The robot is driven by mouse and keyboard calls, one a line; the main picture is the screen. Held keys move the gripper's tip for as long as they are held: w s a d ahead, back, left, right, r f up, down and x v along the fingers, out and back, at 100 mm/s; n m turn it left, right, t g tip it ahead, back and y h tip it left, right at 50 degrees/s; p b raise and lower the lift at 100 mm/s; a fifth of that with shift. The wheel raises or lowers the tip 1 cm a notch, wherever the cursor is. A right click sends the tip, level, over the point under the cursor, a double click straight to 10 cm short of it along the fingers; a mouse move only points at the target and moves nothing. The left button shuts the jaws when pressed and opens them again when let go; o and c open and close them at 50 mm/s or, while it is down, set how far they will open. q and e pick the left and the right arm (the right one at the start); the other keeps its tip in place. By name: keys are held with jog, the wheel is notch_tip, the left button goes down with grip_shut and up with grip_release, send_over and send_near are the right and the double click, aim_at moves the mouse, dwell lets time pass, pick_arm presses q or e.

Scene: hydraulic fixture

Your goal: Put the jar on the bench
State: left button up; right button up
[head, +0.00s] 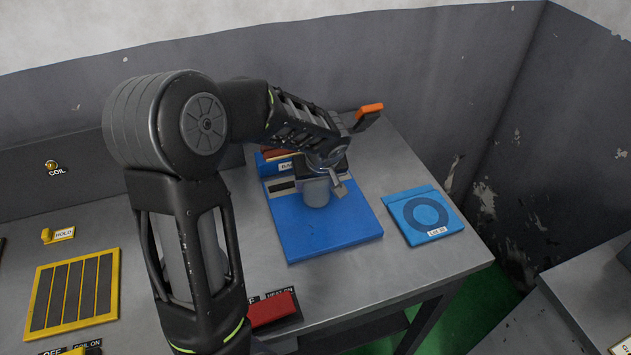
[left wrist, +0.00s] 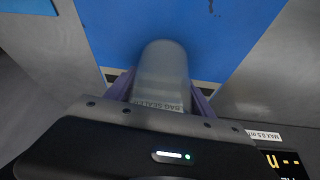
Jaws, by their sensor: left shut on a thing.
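A grey, smooth, round-ended jar (head: 316,193) is over the blue base plate (head: 325,232) of a fixture on the metal bench (head: 405,165). My left gripper (head: 322,168) is shut on the jar from above and behind. In the left wrist view the jar (left wrist: 160,72) sits between my two purple-grey fingers (left wrist: 160,95), with the blue plate beyond it. Lettering reading roughly "BAG SEAL" shows at its near end. I cannot tell whether the jar touches the plate. My right gripper is not in view.
A light-blue square pad (head: 424,214) with a dark ring lies to the right. An orange-red handle (head: 369,110) stands behind my gripper. A red switch (head: 272,309) is at the front edge, and a yellow-framed grille (head: 72,290) is at left. Bare bench lies between plate and pad.

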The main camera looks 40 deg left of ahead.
pick_arm(q)
jog(key=shift+f, duration=0.2)
jog(key=o, duration=1.4)
jog(key=shift+r, duration=0.1)
jog(key=shift+o, duration=0.2)
jog(key=shift+r, duration=0.1)
jog(key=shift+r, duration=0.2)
jog(key=b+v, duration=0.1)
jog(key=v, duration=1)
jog(key=shift+d+r, duration=0.15)
jog(key=shift+r, duration=0.2)
jog(key=shift+o, duration=0.4)
